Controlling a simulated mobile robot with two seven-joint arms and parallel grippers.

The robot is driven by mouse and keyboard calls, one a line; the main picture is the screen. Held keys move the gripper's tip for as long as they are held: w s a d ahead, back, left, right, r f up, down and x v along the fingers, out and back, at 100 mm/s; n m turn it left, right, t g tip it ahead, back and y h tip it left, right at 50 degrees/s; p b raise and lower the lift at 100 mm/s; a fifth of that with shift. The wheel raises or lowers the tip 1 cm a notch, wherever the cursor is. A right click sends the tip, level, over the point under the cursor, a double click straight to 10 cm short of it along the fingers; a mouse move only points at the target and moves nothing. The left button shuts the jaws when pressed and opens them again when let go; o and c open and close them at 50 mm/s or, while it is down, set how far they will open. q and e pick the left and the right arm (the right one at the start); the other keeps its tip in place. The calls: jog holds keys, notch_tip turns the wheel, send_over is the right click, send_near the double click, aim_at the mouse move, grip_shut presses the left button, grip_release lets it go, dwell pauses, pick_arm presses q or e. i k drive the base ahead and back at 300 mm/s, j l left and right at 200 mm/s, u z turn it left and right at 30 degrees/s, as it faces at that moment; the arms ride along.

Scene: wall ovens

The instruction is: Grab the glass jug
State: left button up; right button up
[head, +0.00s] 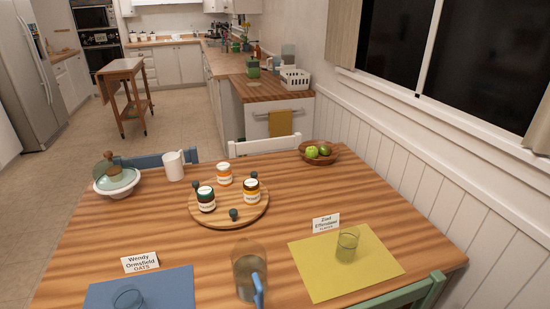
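A clear glass jug (246,270) stands upright on the wooden dining table at the near middle, between the blue and yellow placemats. The table's wood shows through its glass. A blue part that looks like its handle is on its near right side, toward the bottom edge of the view. Neither of my grippers shows in the head view, and nothing is seen holding the jug.
A round board (229,217) with several jars lies behind the jug. Drinking glasses stand on the blue placemat (170,287) and yellow placemat (375,270). Name cards, a white mug (174,166), a lidded bowl (118,185) and a fruit bowl (319,159) are also on the table. Chairs surround it.

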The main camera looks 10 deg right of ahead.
aim_at(249, 258)
jog(key=k+j, duration=0.1)
jog(key=j, duration=0.45)
jog(key=k+j, duration=0.1)
jog(key=j, duration=0.45)
jog(key=k+j, duration=0.1)
jog(key=j, duration=0.45)
